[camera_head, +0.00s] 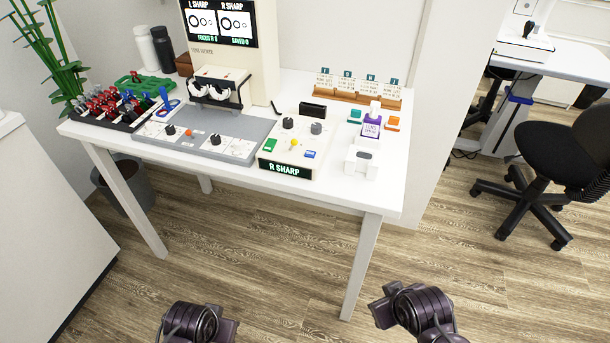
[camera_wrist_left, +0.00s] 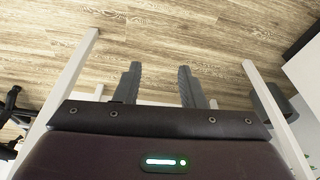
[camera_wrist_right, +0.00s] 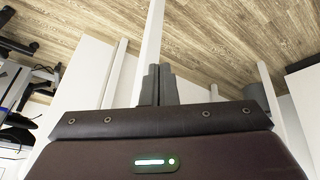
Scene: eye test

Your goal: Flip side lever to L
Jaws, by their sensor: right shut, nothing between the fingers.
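A cream control box (camera_head: 293,152) stands near the front edge of the white table in the head view. Its front display (camera_head: 284,169) reads R SHARP. A small yellow-tipped lever (camera_head: 294,142) is on its top, between a green button (camera_head: 270,145) and a blue one (camera_head: 310,154); the lever's exact tilt is too small to tell. Dark knobs sit behind it. My left gripper (camera_wrist_left: 160,68) is open and empty in its wrist view. My right gripper (camera_wrist_right: 159,68) is shut and empty. Both are in front of the table, apart from the box.
A lens viewer (camera_head: 220,62) with a screen stands behind a grey panel (camera_head: 230,125) with knobs. A rack of red and blue-handled items (camera_head: 115,108) is at the left. A purple-labelled bottle (camera_head: 371,126) and white device (camera_head: 361,163) stand right of the box. Table legs (camera_head: 361,265) are below.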

